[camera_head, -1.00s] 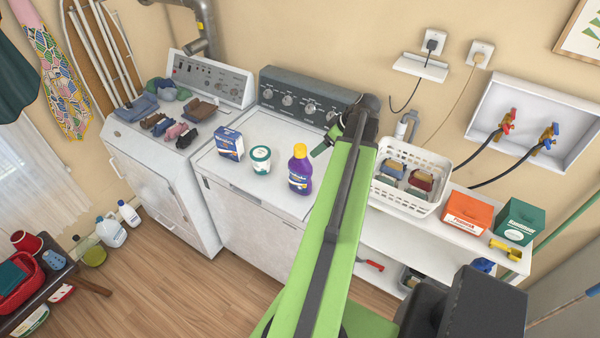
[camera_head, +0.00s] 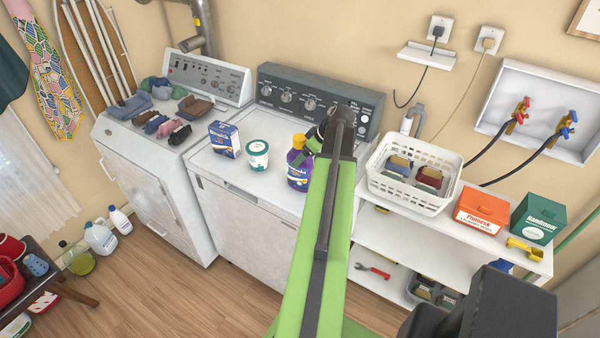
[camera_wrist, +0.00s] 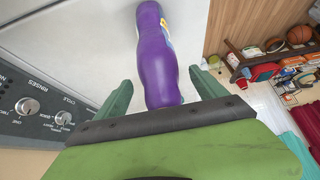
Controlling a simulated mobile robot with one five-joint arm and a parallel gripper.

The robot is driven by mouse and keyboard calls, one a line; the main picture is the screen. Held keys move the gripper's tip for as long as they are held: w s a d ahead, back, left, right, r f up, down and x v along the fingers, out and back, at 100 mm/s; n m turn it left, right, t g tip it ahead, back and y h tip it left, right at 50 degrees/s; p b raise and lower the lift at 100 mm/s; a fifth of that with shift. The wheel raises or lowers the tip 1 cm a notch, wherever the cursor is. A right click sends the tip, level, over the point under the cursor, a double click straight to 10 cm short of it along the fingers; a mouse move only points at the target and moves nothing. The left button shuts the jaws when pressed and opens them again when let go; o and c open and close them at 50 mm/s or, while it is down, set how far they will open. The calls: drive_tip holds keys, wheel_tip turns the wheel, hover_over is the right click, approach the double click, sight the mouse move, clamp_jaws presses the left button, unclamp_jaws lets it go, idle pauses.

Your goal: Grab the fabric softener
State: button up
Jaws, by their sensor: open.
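The fabric softener appears to be the purple bottle (camera_head: 299,170) with a yellow cap, upright on the white top of the right-hand machine. My gripper (camera_head: 311,146) is right beside it in the head view, at the height of its upper part. In the wrist view the purple bottle (camera_wrist: 158,58) lies between the two green fingers of my gripper (camera_wrist: 162,88), with space showing on both sides. The fingers are open. The bottle's near end is hidden behind the gripper's dark edge in the wrist view.
A blue-and-white box (camera_head: 224,139) and a white tub (camera_head: 257,155) stand left of the bottle. The control panel (camera_head: 320,101) rises behind. A white basket (camera_head: 408,200), an orange box (camera_head: 482,208) and a green box (camera_head: 538,219) are on the shelf at right.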

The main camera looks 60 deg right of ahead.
drive_tip(key=shift+x, duration=0.95)
drive_tip(key=shift+r, duration=0.1)
drive_tip(key=shift+c, duration=0.5)
clamp_jaws()
